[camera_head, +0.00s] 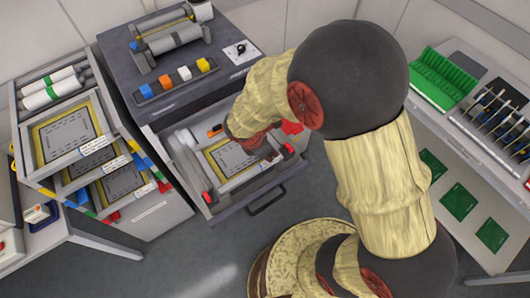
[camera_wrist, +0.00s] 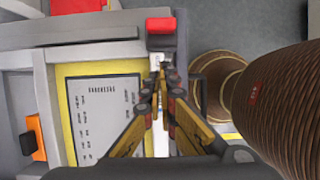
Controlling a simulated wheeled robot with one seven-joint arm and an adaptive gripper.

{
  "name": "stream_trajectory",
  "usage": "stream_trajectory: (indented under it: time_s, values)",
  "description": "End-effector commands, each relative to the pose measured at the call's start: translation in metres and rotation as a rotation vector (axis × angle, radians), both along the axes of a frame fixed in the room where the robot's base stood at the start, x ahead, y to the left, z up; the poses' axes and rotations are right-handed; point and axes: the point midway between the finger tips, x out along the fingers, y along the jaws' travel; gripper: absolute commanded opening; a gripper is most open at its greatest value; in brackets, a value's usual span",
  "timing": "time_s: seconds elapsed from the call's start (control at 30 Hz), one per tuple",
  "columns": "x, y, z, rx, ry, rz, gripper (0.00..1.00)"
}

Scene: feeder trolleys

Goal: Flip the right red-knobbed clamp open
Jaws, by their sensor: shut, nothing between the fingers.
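The right clamp's red knob (camera_head: 289,148) is at the right front corner of the pulled-out drawer. In the wrist view this red knob (camera_wrist: 161,25) is at the top centre, with a pale metal part below it. My gripper (camera_wrist: 161,68) has its fingertips together just below the knob in that picture, over the frame's edge; contact cannot be made out. In the head view my gripper (camera_head: 271,155) is partly hidden by my arm. The left clamp's red knob (camera_head: 208,198) is at the drawer's left front corner.
The drawer (camera_head: 222,209) holds a yellow-bordered stencil frame (camera_wrist: 66,125). An orange-and-black item (camera_wrist: 34,138) and a red part (camera_wrist: 75,5) lie beyond it. The drawer handle (camera_head: 266,203) juts over the floor. A trolley of stacked frames (camera_head: 150,215) stands left, a white table (camera_head: 440,160) right.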

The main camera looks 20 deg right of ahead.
Motion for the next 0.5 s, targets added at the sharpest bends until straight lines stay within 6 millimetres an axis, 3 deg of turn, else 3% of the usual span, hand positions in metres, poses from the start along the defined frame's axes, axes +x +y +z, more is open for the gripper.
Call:
stream_trajectory:
  time_s: [0.2, 0.5]
  values:
    - [0.010, -0.024, 0.003, 0.002, -0.006, -0.003, 0.00]
    - [0.011, -0.030, 0.004, 0.002, -0.005, 0.001, 0.00]
